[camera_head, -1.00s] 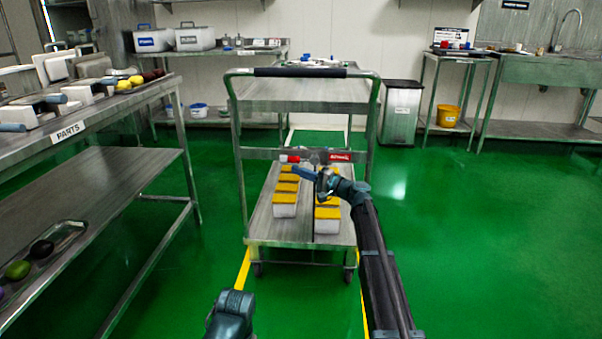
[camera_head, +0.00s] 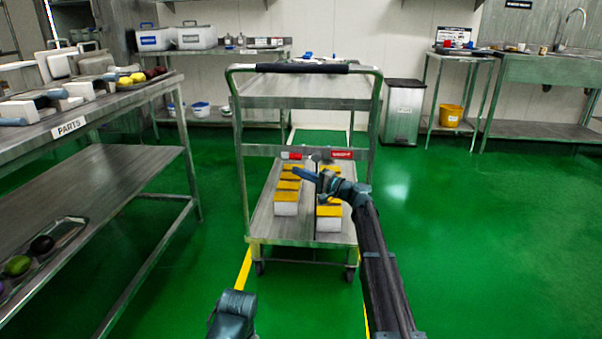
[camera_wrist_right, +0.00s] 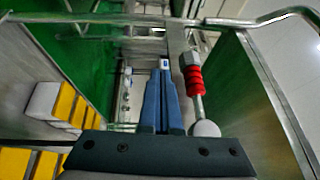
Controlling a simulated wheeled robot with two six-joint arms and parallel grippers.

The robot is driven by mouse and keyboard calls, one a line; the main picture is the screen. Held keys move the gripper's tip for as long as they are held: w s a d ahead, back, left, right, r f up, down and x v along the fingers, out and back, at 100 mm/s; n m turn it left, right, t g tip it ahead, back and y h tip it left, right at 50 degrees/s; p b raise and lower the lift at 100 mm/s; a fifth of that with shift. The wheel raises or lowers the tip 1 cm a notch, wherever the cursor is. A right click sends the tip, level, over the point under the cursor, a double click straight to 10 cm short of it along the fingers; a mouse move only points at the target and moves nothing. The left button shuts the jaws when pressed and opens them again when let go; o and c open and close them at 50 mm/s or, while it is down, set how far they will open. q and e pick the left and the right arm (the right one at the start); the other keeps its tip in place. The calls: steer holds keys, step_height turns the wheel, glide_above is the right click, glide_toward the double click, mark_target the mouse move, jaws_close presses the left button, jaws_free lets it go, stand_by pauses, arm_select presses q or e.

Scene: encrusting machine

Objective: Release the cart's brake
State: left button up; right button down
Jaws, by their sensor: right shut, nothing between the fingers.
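The metal cart (camera_head: 303,104) stands ahead with its black-wrapped push handle (camera_head: 302,68) towards me. On the crossbar below its top shelf is the brake lever with a red grip (camera_head: 291,155). In the right wrist view the lever shows its red ribbed sleeve (camera_wrist_right: 193,80) and a pale ball end (camera_wrist_right: 206,129). My right gripper (camera_head: 303,174) is shut and empty, just below the crossbar. In the right wrist view its blue fingers (camera_wrist_right: 165,68) lie together, left of the lever and apart from it in the picture. My left gripper is out of view.
White tubs with yellow lids (camera_head: 287,203) stand on the cart's lower shelf. A parts table (camera_head: 70,125) is close on the left. A bin (camera_head: 403,112) and a side table (camera_head: 459,60) stand behind right. The green floor to the right is clear.

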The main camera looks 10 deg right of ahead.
arm_select(q)
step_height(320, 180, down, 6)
steer(key=b, duration=0.5)
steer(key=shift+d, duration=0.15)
arm_select(e)
steer(key=s+d+f, duration=0.6)
steer(key=s, duration=0.1)
steer(key=shift+d, duration=0.15)
